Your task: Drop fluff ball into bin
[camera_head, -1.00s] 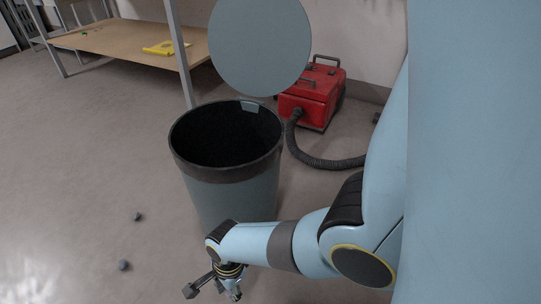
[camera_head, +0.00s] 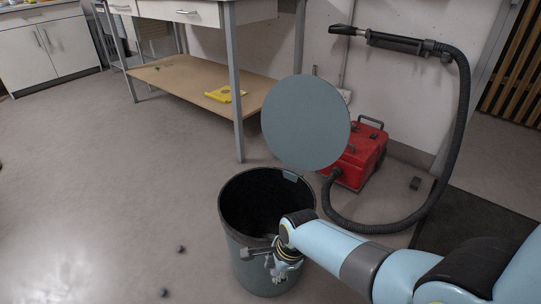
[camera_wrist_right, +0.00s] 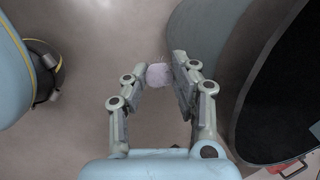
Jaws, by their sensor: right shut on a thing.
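The bin (camera_head: 258,263) is a grey-blue cylinder with a dark rim and an open top. Its round lid (camera_head: 305,122) stands raised behind the opening. My right gripper (camera_head: 277,268) is in front of the bin's outer wall, just below the rim and outside the opening. In the right wrist view it is shut on a pale, fuzzy fluff ball (camera_wrist_right: 158,75) between the fingertips. The bin's wall and dark opening (camera_wrist_right: 285,90) lie to the right of the fingers there. The ball is not clear in the head view. My left gripper is not in view.
Two small dark lumps, one nearer (camera_head: 163,292) and one farther (camera_head: 180,249), lie on the floor left of the bin. A red vacuum (camera_head: 362,158) with a black hose stands behind it. A bench (camera_head: 190,85) is at the back. The left floor is mostly clear.

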